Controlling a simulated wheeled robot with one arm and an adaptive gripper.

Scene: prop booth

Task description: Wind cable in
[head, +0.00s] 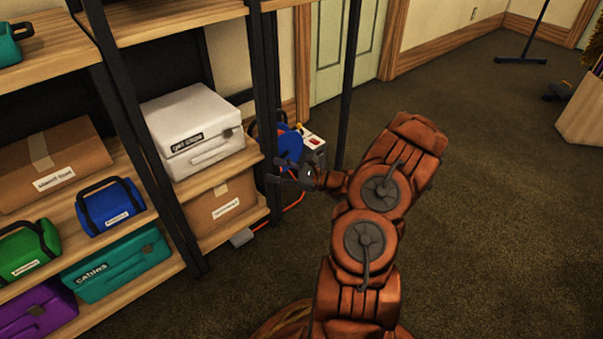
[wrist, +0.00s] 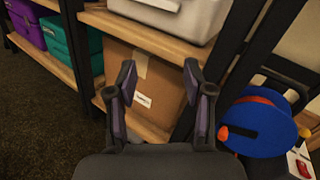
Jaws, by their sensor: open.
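An orange cable (head: 294,207) runs along the floor from near the reel to a grey block (head: 242,237) by the shelf's foot. My gripper (head: 280,172) is open and empty, in front of the reel in the head view. In the wrist view, my gripper's fingers (wrist: 158,82) point at a cardboard box, left of the reel. My gripper hides part of the reel in the head view.
A shelf (head: 250,160) with black posts holds a white case (head: 190,128), a cardboard box (head: 220,209) and coloured cases. A white and red box (head: 313,144) stands beside the reel. Carpet (head: 500,200) at right is clear.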

